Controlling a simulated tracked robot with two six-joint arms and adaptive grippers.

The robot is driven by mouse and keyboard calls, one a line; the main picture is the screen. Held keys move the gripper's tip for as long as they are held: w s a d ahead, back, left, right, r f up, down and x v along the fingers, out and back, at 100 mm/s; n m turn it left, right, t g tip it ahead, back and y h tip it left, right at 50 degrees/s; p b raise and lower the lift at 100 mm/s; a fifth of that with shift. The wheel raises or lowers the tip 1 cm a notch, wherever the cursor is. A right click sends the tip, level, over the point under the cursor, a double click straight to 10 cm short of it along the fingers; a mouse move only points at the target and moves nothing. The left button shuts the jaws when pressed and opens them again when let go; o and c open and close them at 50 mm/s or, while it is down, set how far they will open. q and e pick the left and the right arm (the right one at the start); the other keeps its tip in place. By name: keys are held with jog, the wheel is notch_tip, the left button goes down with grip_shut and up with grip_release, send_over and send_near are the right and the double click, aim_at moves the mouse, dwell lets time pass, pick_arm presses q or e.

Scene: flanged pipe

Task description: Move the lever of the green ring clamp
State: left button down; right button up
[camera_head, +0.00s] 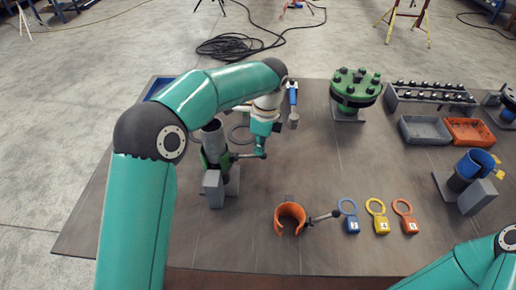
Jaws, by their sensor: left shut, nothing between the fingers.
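The green ring clamp (205,160) sits around a short grey upright pipe (212,136) at the left of the table, partly hidden behind my left arm. Its lever (247,156) points to the right, ending in a dark knob. My left gripper (259,148) is shut and points down at the lever's outer end. It looks very close to the lever; I cannot tell whether they touch. My right arm shows only at the bottom right corner, and its gripper is out of view.
An open orange ring clamp (290,218) with its own lever lies at the front.

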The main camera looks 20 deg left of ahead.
pick_arm(q)
jog(key=shift+f, duration=0.55)
jog(key=shift+d+r, duration=0.1)
jog(key=shift+r, duration=0.2)
jog(key=shift+w+d+r+p, duration=0.1)
jog(key=shift+d+r+p, duration=0.15)
jog(key=shift+d+p, duration=0.25)
jog(key=shift+d+r+p, duration=0.2)
jog(key=shift+d+p, duration=0.2)
jog(key=shift+p, duration=0.2)
jog(key=shift+d+f, duration=0.1)
jog(key=shift+d, duration=0.35)
notch_tip(320, 180, up, 12)
jog(key=d, duration=0.1)
jog(key=shift+d+f, duration=0.1)
